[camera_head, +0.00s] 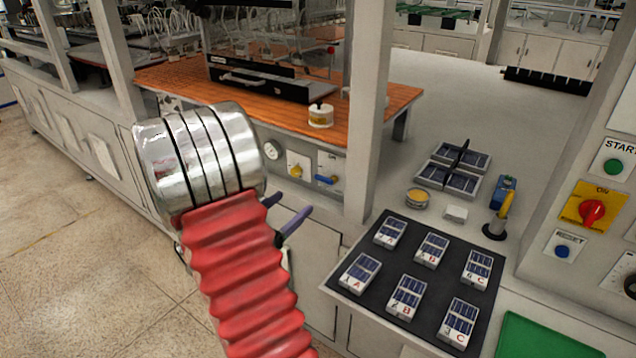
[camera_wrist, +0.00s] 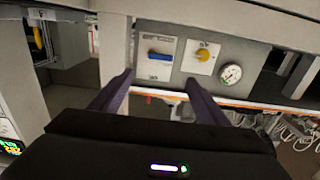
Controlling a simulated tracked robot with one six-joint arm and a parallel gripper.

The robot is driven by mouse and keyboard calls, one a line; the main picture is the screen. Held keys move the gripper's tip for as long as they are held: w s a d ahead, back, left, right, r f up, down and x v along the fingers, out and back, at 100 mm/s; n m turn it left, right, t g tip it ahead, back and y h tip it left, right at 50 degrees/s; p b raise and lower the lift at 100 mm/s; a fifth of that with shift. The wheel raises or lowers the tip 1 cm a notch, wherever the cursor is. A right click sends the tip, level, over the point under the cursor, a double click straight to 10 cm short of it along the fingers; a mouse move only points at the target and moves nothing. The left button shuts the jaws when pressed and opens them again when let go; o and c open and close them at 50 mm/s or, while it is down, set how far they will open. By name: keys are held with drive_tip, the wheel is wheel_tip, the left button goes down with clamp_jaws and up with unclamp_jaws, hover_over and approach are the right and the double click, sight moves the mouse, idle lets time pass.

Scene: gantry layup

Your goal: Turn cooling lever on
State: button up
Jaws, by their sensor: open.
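A blue lever (camera_head: 326,179) sits on a white plate on the cabinet front under the orange worktop, its handle lying roughly level. It also shows in the wrist view (camera_wrist: 160,57), ahead of and between my fingertips. Beside it is a yellow knob (camera_head: 296,170) on its own plate, also in the wrist view (camera_wrist: 203,54). The plate labels are too small to read, so I cannot tell which control is cooling. My gripper (camera_head: 295,202) is open and empty, with its purple fingers apart; in the wrist view (camera_wrist: 159,77) they point at the panel without visible contact.
A round gauge (camera_head: 272,149) is beside the yellow knob. The orange worktop (camera_head: 175,78) overhangs the panel. A white post (camera_head: 366,110) stands just right of it. A black mat (camera_head: 375,262) with several small panels lies on the right bench. Floor is open at left.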

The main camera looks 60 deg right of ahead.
sight(322, 178)
drive_tip(key=d, duration=0.4)
drive_tip(key=s+d, duration=0.1)
drive_tip(key=d, duration=0.4)
drive_tip(key=s+d, duration=0.1)
drive_tip(key=d, duration=0.3)
drive_tip(key=shift+s+d, duration=0.1)
drive_tip(key=shift+d, duration=0.05)
